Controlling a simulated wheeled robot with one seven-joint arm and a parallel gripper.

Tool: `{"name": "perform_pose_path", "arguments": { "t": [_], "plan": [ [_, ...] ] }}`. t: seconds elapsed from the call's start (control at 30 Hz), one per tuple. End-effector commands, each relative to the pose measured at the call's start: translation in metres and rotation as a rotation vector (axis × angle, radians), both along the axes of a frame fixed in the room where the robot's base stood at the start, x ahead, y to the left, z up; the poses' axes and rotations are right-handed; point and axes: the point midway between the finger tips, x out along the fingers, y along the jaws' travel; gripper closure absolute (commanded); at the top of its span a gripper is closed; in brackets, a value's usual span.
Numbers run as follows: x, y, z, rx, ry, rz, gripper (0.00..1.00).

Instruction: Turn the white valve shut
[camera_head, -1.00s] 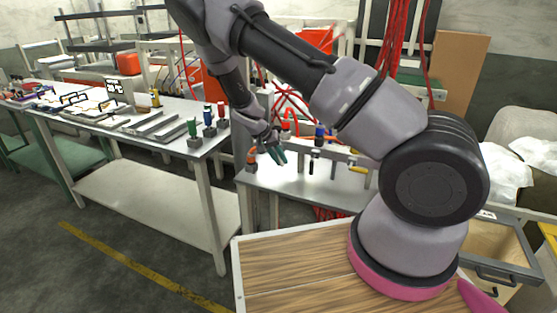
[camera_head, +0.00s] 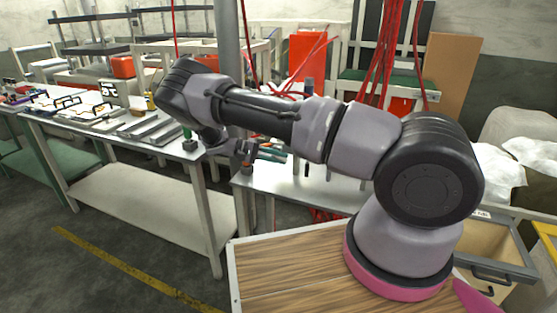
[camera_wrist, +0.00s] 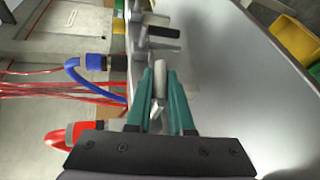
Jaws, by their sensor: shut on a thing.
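The white valve handle (camera_wrist: 160,78) is a pale, rounded lever in the middle of the wrist view. My gripper (camera_wrist: 161,76) has its two teal fingers on either side of it, shut on it. Only the part of the handle between and just beyond the fingers shows. In the head view my gripper (camera_head: 284,154) is at the far table, its teal fingers pointing right. There the white valve cannot be made out and my forearm covers part of that area.
A blue connector with a hose (camera_wrist: 95,62) and a red connector (camera_wrist: 68,134) lie left of my fingers. A dark handle (camera_wrist: 162,32) stands beyond them. Red cables (camera_wrist: 60,90) hang to the left. A bare grey tabletop (camera_wrist: 225,90) lies to the right.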

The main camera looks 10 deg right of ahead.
Motion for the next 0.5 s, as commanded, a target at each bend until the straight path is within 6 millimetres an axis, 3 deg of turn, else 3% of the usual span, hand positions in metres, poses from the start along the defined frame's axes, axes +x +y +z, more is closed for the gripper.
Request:
{"name": "perform_pose_path", "arguments": {
  "t": [0.5],
  "plan": [
    [-0.0008,0.0002,0.0047,-0.179,0.132,0.001,1.0]
  ]
}}
